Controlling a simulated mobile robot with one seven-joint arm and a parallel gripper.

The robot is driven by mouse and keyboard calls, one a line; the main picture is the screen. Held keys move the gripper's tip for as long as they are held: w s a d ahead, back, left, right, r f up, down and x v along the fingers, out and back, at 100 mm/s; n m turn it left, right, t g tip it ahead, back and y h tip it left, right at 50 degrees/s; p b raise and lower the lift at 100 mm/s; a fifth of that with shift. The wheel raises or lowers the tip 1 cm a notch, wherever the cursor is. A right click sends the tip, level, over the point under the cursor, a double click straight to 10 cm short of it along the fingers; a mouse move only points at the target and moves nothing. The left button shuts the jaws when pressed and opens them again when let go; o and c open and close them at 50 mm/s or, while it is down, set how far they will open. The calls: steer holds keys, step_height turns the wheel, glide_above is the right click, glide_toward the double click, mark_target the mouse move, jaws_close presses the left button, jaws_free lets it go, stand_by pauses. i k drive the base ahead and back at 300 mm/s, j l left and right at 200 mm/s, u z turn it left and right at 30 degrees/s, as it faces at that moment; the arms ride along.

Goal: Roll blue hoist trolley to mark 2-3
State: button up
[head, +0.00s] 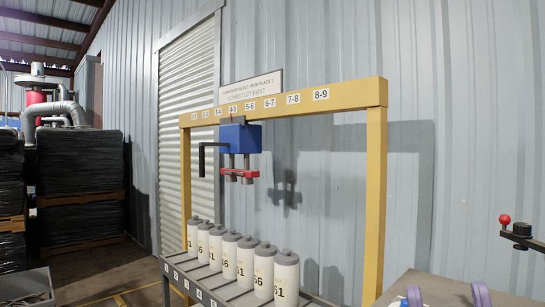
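The blue hoist trolley (234,138) hangs on the yellow gantry beam (355,96), left of its middle. Its top edge is just below the 4-5 label (233,107) and the 5-6 label (250,105). A black L-shaped handle (202,158) sticks out on its left. Two grey cylinders and a red bar (239,173) hang below it. The small 2-3 label (206,113) is on the beam to the left of the trolley and is hard to read. My gripper is not in view.
Several grey-white bottles (286,272) stand in a row on a grey bench under the beam. A yellow post (375,200) stands right. A red-knobbed lever (505,219) and purple pieces (481,294) are at lower right. Black wrapped stacks (80,180) stand left.

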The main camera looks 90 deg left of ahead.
mark_target(236, 136)
steer(key=u, duration=3.1)
steer(key=z, duration=0.35)
steer(key=i+j+z, duration=0.4)
steer(key=j, duration=0.2)
steer(key=i+j+z, duration=0.15)
steer(key=j, duration=0.15)
steer(key=i+j, duration=0.15)
steer(key=j, duration=0.25)
steer(key=i+j+z, duration=0.1)
steer(key=j, duration=0.25)
steer(key=i+j, duration=0.25)
steer(key=j, duration=0.15)
steer(key=i+j+z, duration=0.1)
steer(key=j, duration=0.3)
steer(key=i+j, duration=0.2)
steer(key=j, duration=0.25)
